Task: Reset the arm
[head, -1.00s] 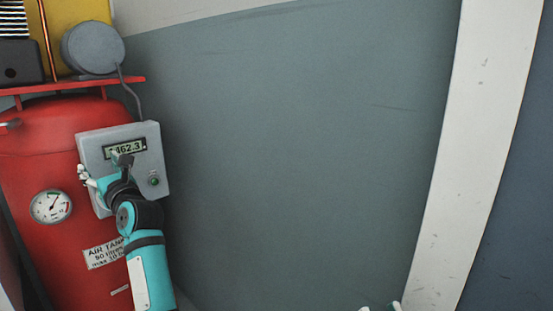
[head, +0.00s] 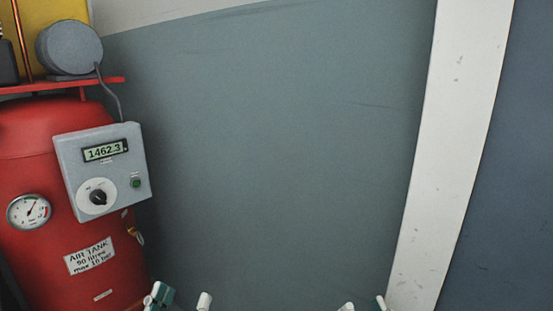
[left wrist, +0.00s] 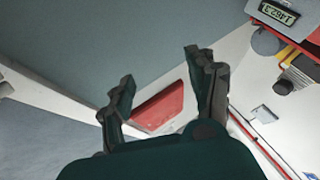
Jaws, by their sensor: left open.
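My left gripper (head: 182,299) shows only its fingertips at the bottom edge of the head view, below and to the right of the grey control box. In the left wrist view its two dark fingers (left wrist: 160,68) are spread with nothing between them. My right gripper (head: 364,305) shows as two fingertips set apart at the bottom edge, right of centre; the rest of it is out of the picture. The grey control box (head: 138,160) on the red tank reads 1462.3. It has a dial (head: 98,197) and a green button (head: 136,183); neither gripper touches it.
The red air tank (head: 40,265) with its gauge (head: 29,211) stands at the left. A grey motor (head: 68,48) sits on the red shelf above it. A grey-green wall panel (head: 270,150) fills the middle, with a white post (head: 455,130) at the right.

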